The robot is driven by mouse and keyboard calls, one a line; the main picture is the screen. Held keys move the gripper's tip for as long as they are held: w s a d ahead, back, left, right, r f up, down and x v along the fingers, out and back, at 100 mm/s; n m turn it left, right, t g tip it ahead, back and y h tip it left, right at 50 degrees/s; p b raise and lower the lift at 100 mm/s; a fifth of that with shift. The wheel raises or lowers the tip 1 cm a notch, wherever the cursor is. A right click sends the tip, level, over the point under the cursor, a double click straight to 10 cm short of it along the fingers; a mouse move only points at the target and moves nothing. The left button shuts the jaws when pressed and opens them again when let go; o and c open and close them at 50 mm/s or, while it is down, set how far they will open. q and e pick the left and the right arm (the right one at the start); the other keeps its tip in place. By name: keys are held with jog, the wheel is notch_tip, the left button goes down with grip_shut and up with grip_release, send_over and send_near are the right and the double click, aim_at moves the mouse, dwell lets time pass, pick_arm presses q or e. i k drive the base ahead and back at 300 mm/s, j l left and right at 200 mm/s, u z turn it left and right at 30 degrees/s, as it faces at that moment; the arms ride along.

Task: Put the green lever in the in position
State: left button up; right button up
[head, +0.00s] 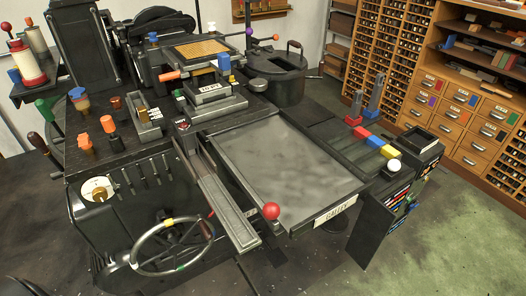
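A green-handled lever (45,106) stands out at the left side of the dark type-casting machine (120,150), tilted up and to the left. Its lower end is partly hidden against the machine's edge. A dark red-brown handle (38,143) is just below it. A small green part (179,93) also shows near the middle of the machine top. No position label for the green lever is readable. Neither of my grippers is in view.
Orange knobs (108,124) and a blue-and-orange knob (78,97) stand on the machine top close to the lever. A red-and-white container (27,66) stands behind it at left. A handwheel (172,246) is at the front.

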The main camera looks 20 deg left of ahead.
aim_at(41, 104)
jog(key=u, duration=2.15)
jog(key=i+j, duration=0.1)
